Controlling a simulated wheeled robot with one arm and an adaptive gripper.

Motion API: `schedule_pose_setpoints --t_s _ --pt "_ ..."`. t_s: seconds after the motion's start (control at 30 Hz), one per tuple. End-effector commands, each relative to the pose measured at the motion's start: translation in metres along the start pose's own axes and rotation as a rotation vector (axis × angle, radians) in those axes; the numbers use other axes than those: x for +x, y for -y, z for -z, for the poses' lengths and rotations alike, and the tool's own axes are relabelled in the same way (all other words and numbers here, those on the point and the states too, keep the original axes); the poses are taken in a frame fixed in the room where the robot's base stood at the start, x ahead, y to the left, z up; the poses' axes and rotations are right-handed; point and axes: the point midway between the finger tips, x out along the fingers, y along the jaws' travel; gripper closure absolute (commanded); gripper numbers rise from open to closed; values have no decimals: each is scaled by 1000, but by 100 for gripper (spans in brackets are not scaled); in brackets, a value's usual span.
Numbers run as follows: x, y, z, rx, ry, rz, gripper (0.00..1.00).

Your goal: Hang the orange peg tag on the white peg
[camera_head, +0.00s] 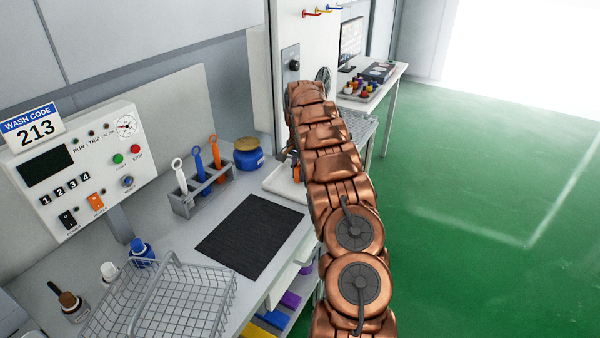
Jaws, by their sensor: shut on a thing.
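My copper-coloured arm rises through the middle and bends down at its far end. My gripper (293,150) shows only as a sliver left of the arm, low over a white tray (276,184). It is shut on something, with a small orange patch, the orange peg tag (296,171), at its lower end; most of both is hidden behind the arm. Red (312,13), yellow (322,9) and blue (335,8) pegs stick out of the white panel at the top. I cannot make out a white peg.
A rack (186,204) holds white, blue and orange tools beside a blue jar (248,158). A black mat (250,237) and wire basket (170,315) lie nearer. A control box (80,165) stands left. The green floor (480,220) at right is clear.

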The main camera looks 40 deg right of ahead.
Motion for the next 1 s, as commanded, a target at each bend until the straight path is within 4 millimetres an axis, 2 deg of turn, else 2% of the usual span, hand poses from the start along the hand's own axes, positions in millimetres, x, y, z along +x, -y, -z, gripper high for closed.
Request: schedule_pose_setpoints --t_s 0.23,0.27,0.47,1.0 --pt "5 0 0 0 1 0 100" --pt "4 0 0 1 1 0 79" --pt "4 0 0 0 1 0 58" --pt "3 0 0 0 0 -1 57"
